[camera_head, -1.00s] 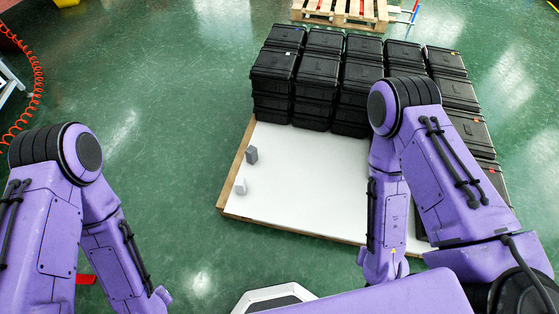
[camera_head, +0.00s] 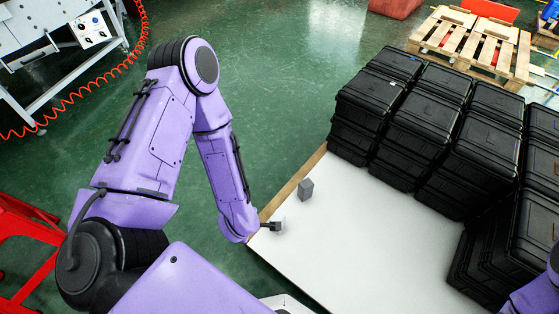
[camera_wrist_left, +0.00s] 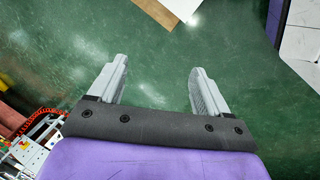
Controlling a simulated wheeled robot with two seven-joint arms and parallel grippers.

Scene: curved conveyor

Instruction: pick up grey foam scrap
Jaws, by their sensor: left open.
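A dark grey block (camera_head: 305,189), which looks like foam scrap, stands on the white board (camera_head: 370,235) near its left wooden edge. My left gripper (camera_head: 279,225) is over the same edge, nearer to me and left of the block, apart from it. A paler grey shape shows at its tip; I cannot tell whether that is its fingers or a second, lighter scrap. In the left wrist view the two grey fingers (camera_wrist_left: 157,82) are wide apart with only green floor between them. Neither scrap is clear there. My right gripper is out of view.
Stacked black cases (camera_head: 425,125) cover the back and right of the board. A wooden pallet (camera_head: 470,45) lies behind them. A red frame (camera_head: 25,235) stands at the lower left, and a grey machine (camera_head: 60,40) with a red coiled hose is at the upper left.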

